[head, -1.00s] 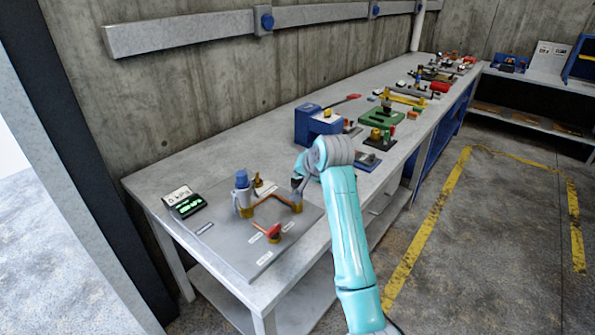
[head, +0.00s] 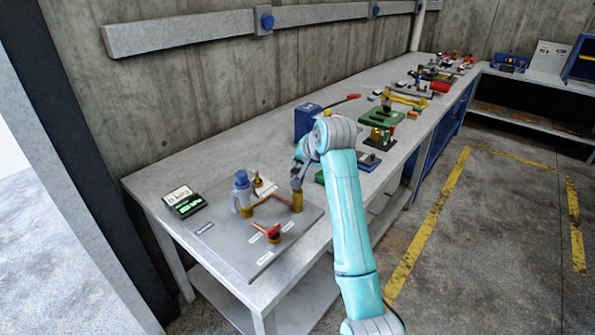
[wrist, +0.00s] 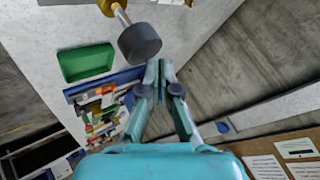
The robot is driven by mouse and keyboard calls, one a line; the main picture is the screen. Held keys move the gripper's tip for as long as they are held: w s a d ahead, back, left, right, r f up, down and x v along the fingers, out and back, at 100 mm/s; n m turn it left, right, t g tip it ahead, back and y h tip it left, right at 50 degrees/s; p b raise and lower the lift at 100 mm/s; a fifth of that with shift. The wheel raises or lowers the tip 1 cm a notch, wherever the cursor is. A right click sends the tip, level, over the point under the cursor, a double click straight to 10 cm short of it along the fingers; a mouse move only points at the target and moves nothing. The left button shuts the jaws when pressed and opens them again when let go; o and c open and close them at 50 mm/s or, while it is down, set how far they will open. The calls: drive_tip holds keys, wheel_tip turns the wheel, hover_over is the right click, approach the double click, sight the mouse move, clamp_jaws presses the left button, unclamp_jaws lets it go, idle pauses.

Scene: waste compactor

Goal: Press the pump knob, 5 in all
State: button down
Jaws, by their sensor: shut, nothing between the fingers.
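The pump knob (wrist: 140,42) is a dark grey round knob on a thin metal rod that comes out of a gold body in the wrist view. The pump's gold body (head: 297,203) stands at the right side of a grey plate in the head view, with my gripper close above it. My gripper (wrist: 161,68) is shut and empty in the wrist view, its fingertips close beside the knob; I cannot tell whether they touch. In the head view the knob is hard to tell apart from my gripper.
The grey plate (head: 222,236) also carries a grey and blue cylinder (head: 241,190), a red handle (head: 272,231) and an orange pipe. A display with green figures (head: 187,207) stands to the left. A blue box (head: 307,122) and a green tray (wrist: 87,63) are nearby.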

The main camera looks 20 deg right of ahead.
sight(299, 171)
drive_tip(key=shift+r, duration=0.25)
drive_tip(key=shift+r, duration=2.5)
